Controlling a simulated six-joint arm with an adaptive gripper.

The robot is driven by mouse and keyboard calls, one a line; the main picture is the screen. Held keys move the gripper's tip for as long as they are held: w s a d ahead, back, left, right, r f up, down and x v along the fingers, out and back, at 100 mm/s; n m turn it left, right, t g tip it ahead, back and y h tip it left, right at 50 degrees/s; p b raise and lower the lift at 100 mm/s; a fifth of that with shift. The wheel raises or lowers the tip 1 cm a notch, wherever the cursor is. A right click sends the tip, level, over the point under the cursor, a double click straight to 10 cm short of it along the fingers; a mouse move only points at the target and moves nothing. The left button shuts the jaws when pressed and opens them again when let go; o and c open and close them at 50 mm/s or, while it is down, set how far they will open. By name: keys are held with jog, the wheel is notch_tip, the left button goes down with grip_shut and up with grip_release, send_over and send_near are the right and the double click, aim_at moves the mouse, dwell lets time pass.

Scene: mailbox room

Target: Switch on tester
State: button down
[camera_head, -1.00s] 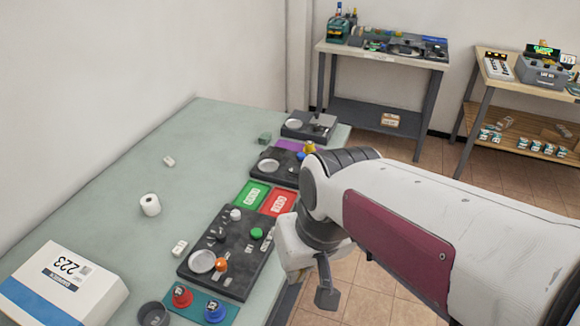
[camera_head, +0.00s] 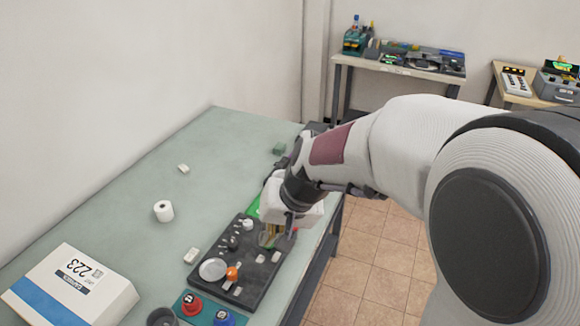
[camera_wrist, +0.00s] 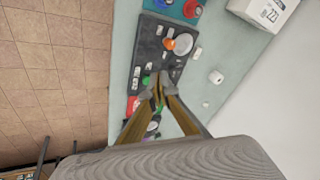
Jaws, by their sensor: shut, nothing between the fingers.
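A dark control panel (camera_head: 222,289), likely the tester, lies on the green table. It bears a white round disc (camera_head: 212,269), an orange knob (camera_head: 232,273), a white knob (camera_head: 247,224) and small pale labels. In the wrist view the panel (camera_wrist: 148,38) also shows the orange knob (camera_wrist: 169,44), the disc (camera_wrist: 183,44) and a green button (camera_wrist: 146,80). My gripper (camera_head: 268,241) is shut and empty over the panel's right part, hiding the green button in the head view. In the wrist view its fingertips (camera_wrist: 160,88) lie just beside that button; contact cannot be told.
A white box marked 223 (camera_head: 75,284), a white roll (camera_head: 163,211) and a dark cup (camera_head: 162,317) stand left.

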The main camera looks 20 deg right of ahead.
jog(key=w+d+f+m+t+h, duration=0.1)
jog(key=w+d+f+m+t, duration=0.2)
jog(key=w, duration=0.7)
jog(key=w+d+f+m+h, duration=0.1)
jog(key=w+d+f, duration=0.35)
jog(key=w, duration=0.45)
jog(key=w+d+r+m+h, duration=0.1)
jog(key=w+d+h, duration=0.1)
jog(key=d, duration=0.4)
jog(key=w+d+m+t+h, duration=0.1)
jog(key=w+d+m+h, duration=0.1)
jog(key=d, duration=0.4)
jog(key=shift+w+d+r+h, duration=0.35)
jog(key=shift+w+h, duration=0.35)
jog(key=shift+w, duration=0.5)
jog(key=shift+x, duration=4.9)
jog(key=shift+w+a+f, duration=0.2)
jog(key=shift+f, duration=0.4)
jog(key=shift+w+a+f, duration=0.15)
jog(key=shift+w+f, duration=0.05)
jog(key=shift+f, duration=0.45)
jog(key=shift+w+a+f, duration=0.15)
jog(key=shift+a+f, duration=0.05)
jog(key=shift+f, duration=0.4)
